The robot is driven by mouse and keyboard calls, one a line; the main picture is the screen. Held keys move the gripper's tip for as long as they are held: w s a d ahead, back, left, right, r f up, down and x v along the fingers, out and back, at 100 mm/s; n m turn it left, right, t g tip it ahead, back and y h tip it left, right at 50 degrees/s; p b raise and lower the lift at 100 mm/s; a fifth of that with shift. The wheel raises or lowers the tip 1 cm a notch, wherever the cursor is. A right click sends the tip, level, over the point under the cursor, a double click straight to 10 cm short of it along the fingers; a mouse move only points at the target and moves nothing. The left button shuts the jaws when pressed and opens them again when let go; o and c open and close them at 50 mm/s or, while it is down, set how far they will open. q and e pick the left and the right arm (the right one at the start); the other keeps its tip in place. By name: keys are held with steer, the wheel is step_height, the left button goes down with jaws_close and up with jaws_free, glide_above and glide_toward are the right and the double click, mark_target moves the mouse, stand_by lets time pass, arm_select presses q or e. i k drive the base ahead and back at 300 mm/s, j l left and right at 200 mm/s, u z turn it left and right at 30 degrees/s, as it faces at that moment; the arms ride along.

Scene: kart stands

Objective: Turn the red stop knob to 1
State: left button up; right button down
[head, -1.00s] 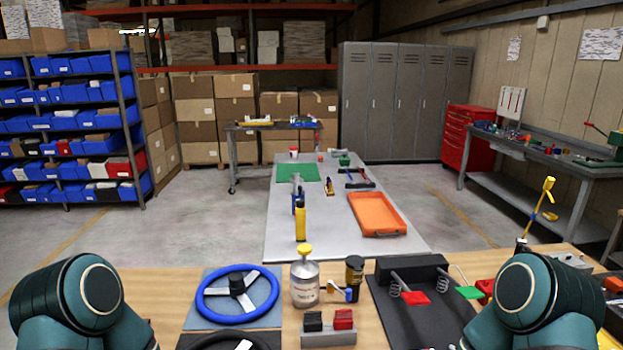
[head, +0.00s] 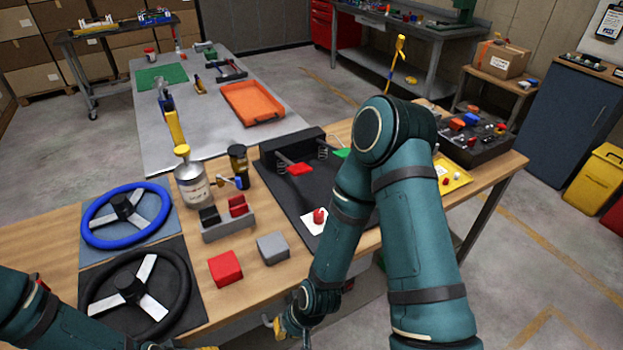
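A small red knob (head: 319,215) stands on a white plate (head: 312,224) on the black pedal board, in the middle of the head view. I take it for the stop knob; its markings are too small to read. My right arm passes just right of it and bends back toward me. My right gripper (head: 279,327) is low, at the bench's front edge, apart from the knob; its fingers are small and partly hidden. Only a sliver of my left gripper shows at the bottom edge, with the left arm at the lower left.
On the bench (head: 50,230) are a blue steering wheel (head: 92,235), a black wheel (head: 95,292), a bottle (head: 192,186), a red block (head: 225,268) and a grey block (head: 272,248). A pedal board (head: 275,183) and a yellow tray (head: 458,182) lie farther right.

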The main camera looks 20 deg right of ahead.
mark_target(318, 214)
steer(key=l+z, duration=0.2)
steer(key=z, duration=0.2)
steer(key=k+l+z, duration=0.1)
steer(key=l+z, duration=0.15)
steer(key=z, duration=0.2)
